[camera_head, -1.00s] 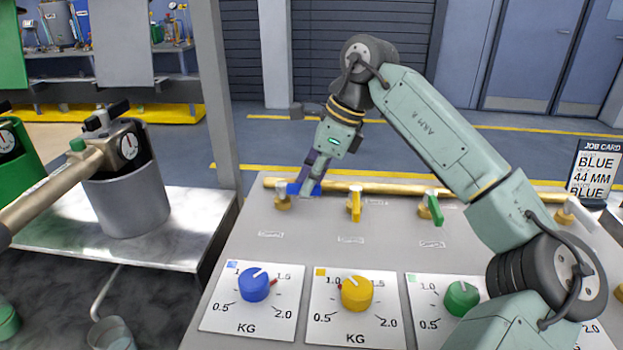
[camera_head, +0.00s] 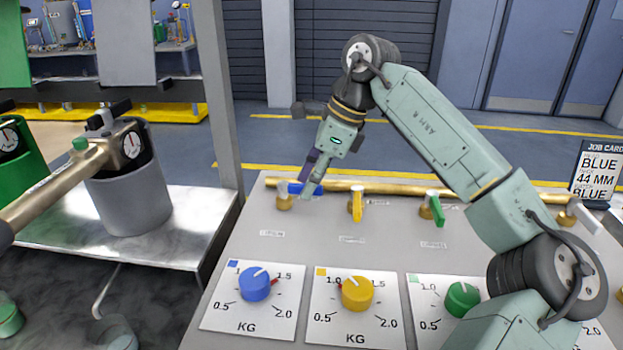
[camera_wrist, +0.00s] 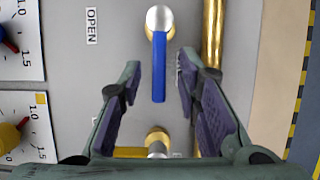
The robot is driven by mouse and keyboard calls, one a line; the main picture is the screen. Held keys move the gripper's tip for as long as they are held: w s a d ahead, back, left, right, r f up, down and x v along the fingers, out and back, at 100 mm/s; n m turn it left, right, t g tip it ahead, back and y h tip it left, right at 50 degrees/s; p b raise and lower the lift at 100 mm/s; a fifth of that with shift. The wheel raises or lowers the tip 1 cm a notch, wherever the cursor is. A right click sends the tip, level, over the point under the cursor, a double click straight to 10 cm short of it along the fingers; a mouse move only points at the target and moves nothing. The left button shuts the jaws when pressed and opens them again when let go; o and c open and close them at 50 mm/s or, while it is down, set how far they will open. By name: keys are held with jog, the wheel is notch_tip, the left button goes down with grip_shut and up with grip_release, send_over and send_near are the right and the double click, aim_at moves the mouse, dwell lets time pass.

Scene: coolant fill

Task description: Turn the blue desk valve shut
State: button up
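The blue desk valve has a blue lever (camera_head: 298,187) on a brass base (camera_head: 284,203) at the left end of the panel's rear row. In the wrist view the lever (camera_wrist: 159,70) runs from a round silver hub, parallel to the brass pipe. My gripper (camera_head: 309,188) reaches down at the lever. In the wrist view its two fingers (camera_wrist: 159,80) are apart, one on each side of the lever's free end, with gaps showing on both sides. In the head view the fingertips partly cover the lever.
A yellow-handled valve (camera_head: 357,205) and a green-handled valve (camera_head: 434,208) stand to the right, their levers across the brass pipe (camera_head: 390,189). Blue (camera_head: 254,284), yellow (camera_head: 357,294) and green (camera_head: 462,299) dials sit in front. A job card (camera_head: 597,172) stands at right.

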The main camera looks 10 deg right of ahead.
jog(key=v, duration=1.2)
